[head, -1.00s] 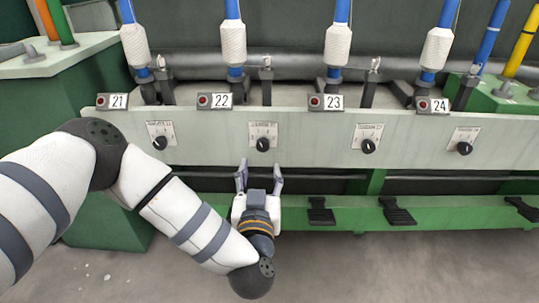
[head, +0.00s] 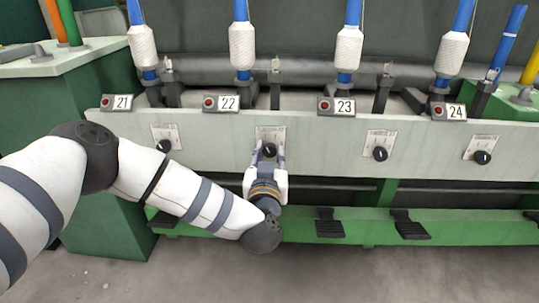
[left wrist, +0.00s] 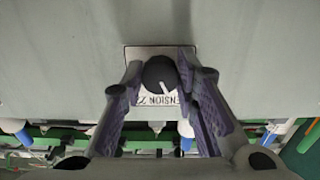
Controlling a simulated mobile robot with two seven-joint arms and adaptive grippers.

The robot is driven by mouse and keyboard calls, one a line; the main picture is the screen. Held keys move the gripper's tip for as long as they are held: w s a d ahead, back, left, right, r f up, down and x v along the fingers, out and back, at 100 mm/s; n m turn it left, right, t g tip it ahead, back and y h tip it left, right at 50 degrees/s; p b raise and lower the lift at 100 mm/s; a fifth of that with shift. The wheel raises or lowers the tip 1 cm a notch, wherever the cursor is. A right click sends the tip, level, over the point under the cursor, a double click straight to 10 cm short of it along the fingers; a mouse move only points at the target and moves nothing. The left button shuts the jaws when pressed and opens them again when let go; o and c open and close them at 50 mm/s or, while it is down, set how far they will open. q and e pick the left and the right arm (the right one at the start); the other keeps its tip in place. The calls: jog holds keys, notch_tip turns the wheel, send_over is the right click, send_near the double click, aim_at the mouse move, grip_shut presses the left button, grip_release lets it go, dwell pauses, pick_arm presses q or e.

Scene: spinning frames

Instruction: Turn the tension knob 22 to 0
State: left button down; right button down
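The tension knob 22 (head: 269,150) is a round black knob on a white plate (head: 271,132), on the pale rail below the 22 sign (head: 228,103). My left gripper (head: 267,158) is at this knob, its two fingers pointing up at the rail. In the left wrist view the knob (left wrist: 160,73) is between the open fingers (left wrist: 160,78), one on each side. The right-hand finger is very close to it; I cannot tell if it touches. A white pointer line on the knob slants down and right there. The label is partly hidden. My right gripper is out of view.
Similar knobs sit below signs 21 (head: 164,146), 23 (head: 380,153) and 24 (head: 482,157). White yarn bobbins (head: 242,46) stand above the rail (head: 330,155). Black pedals (head: 329,223) are on the green bar below. The floor in front is clear.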

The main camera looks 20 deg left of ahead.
pick_arm(q)
jog(key=shift+n, duration=0.3)
jog(key=shift+r+n+p, duration=0.1)
jog(key=shift+n+p, duration=0.5)
jog(key=shift+n, duration=0.1)
jog(key=n+p, duration=0.1)
jog(key=n, duration=0.1)
jog(key=shift+n, duration=0.3)
jog(key=n+p, duration=0.1)
jog(key=n, duration=0.4)
jog(key=shift+n, duration=0.3)
jog(key=c, duration=1.3)
grip_release()
jog(key=shift+s+d, duration=0.1)
